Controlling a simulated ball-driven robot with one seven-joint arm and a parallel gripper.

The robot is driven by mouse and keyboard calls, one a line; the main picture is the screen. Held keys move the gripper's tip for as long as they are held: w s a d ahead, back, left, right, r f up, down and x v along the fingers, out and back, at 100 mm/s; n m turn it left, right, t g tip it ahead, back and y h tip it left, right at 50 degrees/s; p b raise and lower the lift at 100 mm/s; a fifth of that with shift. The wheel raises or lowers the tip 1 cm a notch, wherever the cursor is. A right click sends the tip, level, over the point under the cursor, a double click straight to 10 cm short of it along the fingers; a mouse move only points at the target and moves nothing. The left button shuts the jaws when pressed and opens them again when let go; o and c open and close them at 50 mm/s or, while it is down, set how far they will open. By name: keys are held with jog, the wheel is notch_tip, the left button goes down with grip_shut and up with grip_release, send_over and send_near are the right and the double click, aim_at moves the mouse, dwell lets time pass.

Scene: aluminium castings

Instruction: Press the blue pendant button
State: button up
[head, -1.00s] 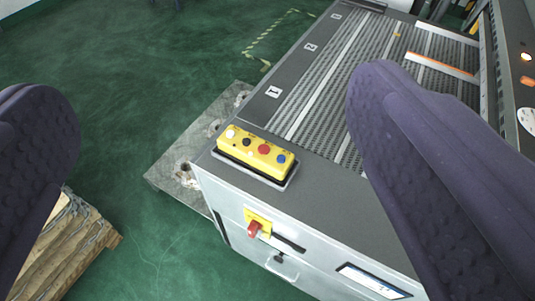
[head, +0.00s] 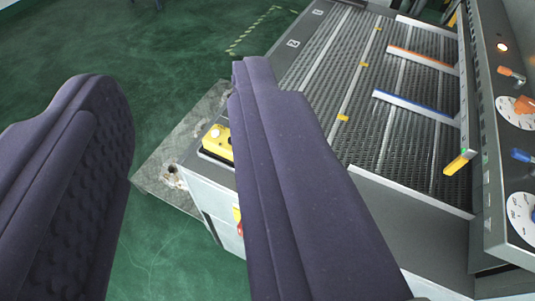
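The yellow pendant (head: 217,146) lies on the near left corner of the grey machine top. Only its left end with a white button (head: 215,133) shows; my right finger covers the rest, so the blue button is hidden. My gripper (head: 172,80) is open and empty, its two dark purple fingers wide apart. The right finger crosses in front of the pendant; I cannot tell how far above it the finger is. The left finger is over the green floor.
The machine's ribbed bed (head: 345,90) carries orange-edged and blue-edged bars (head: 415,105). A control panel (head: 500,130) with dials and levers rises at the right. Green floor (head: 175,240) is clear at the left. A red switch (head: 239,222) on the machine front is partly hidden.

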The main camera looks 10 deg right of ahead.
grip_shut()
dwell(1.3)
